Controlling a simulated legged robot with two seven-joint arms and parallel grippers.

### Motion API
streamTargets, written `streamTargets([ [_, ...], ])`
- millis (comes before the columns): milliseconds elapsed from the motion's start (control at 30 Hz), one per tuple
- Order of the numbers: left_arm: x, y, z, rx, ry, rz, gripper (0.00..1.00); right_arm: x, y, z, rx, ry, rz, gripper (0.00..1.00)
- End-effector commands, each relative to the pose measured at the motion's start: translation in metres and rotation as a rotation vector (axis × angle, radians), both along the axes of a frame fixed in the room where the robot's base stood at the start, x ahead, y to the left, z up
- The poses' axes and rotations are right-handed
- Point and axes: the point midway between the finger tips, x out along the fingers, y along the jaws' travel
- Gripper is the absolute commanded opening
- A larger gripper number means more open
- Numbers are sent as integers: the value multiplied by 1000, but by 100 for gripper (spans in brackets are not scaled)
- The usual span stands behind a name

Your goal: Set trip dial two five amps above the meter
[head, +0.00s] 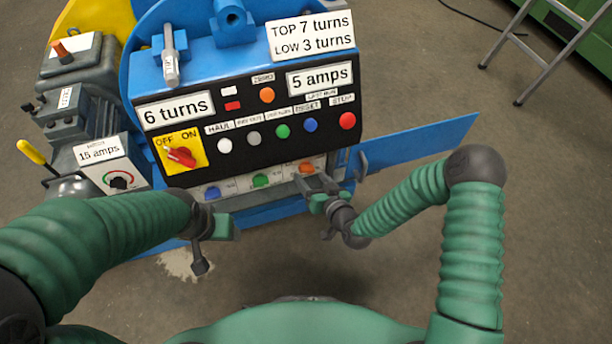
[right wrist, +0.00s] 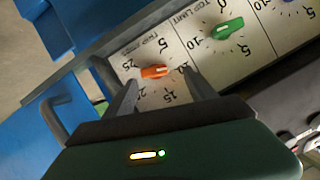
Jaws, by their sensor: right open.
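An orange dial knob (head: 307,167) is the rightmost of three dials on the white strip at the bottom of the black panel. In the right wrist view the orange knob (right wrist: 155,71) lies about level on a numbered scale, with small lettering I cannot read surely. My right gripper (head: 314,183) is open just in front of it. In the right wrist view its two fingers (right wrist: 163,88) straddle the near side of the knob, and contact cannot be told. The meter display (head: 320,78) reads 5 amps. My left gripper (head: 212,242) hangs below the panel's left side, its jaws unclear.
A green knob (head: 260,181), labelled top limit in the wrist view, and a blue knob (head: 212,193) sit left of the orange one. A box marked 15 amps (head: 100,152) has its own dial. Push buttons and a red switch (head: 180,155) are above. A blue plate (head: 420,140) extends right.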

Motion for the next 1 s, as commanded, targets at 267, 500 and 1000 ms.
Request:
streamTargets([
  [267,0,-1,-17,-1,0,-2,65,36,15,-17,1,1,-2,65],
  [500,0,-1,-16,0,0,-1,65,37,18,-17,-2,2,-1,65],
  [1000,0,-1,-16,0,0,-1,65,37,16,-17,-2,2,-2,5],
])
